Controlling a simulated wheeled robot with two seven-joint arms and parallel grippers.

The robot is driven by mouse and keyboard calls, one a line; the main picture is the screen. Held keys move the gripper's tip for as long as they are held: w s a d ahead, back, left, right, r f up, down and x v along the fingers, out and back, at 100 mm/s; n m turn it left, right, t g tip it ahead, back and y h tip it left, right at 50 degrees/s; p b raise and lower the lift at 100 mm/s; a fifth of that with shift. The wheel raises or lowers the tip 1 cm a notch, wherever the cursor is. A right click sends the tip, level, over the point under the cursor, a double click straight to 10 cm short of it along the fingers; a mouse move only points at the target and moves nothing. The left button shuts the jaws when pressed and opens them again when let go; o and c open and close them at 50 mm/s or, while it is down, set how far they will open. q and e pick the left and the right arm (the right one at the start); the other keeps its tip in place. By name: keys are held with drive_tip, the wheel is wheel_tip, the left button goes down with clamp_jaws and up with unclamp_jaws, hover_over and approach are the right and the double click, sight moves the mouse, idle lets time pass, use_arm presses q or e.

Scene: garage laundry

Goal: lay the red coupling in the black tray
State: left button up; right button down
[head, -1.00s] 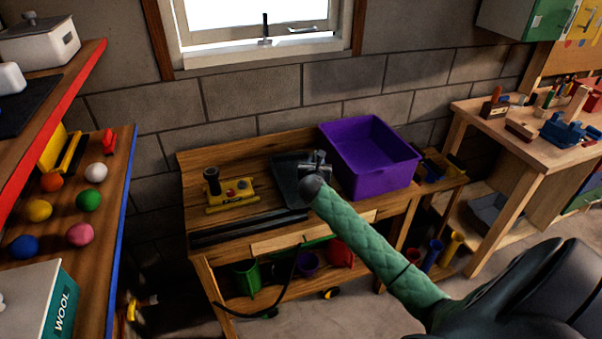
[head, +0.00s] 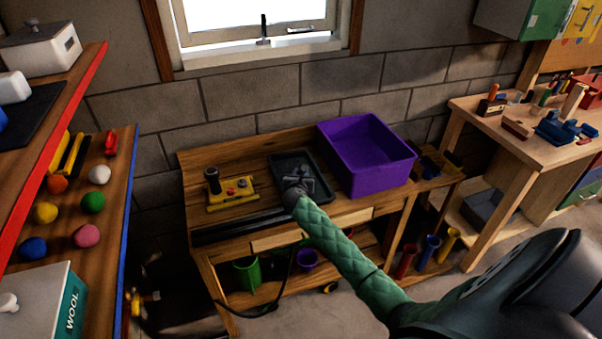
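The black tray (head: 318,191) lies on the wooden workbench, between a yellow device and a purple bin. My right gripper (head: 297,175) reaches in from the right on its green sleeved arm and is over the tray, covering part of it. The fingers are small and dark, so I cannot tell whether they are open or shut, or whether they touch the tray. No red coupling shows clearly at the gripper. A small red piece (head: 111,144) lies on the left shelf; I cannot tell whether it is the coupling. My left gripper is not in view.
The purple bin (head: 366,156) stands right of the tray. The yellow device (head: 232,194) with a black knob stands left of it. Black bars (head: 240,225) lie along the bench's front edge. Left shelves hold coloured balls and a wool box (head: 45,305). A second bench (head: 470,107) stands right.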

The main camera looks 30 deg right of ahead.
drive_tip(key=c, duration=1.1)
unclamp_jaws()
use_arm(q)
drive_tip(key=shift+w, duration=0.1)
use_arm(e)
drive_tip(key=shift+s+a, duration=0.2)
drive_tip(key=shift+s, duration=0.05)
drive_tip(key=b+v, duration=0.3)
drive_tip(key=v, duration=0.7)
drive_tip(key=shift+s+a+r, duration=0.2)
drive_tip(key=shift+s+a, duration=0.25)
drive_tip(key=shift+s, duration=0.1)
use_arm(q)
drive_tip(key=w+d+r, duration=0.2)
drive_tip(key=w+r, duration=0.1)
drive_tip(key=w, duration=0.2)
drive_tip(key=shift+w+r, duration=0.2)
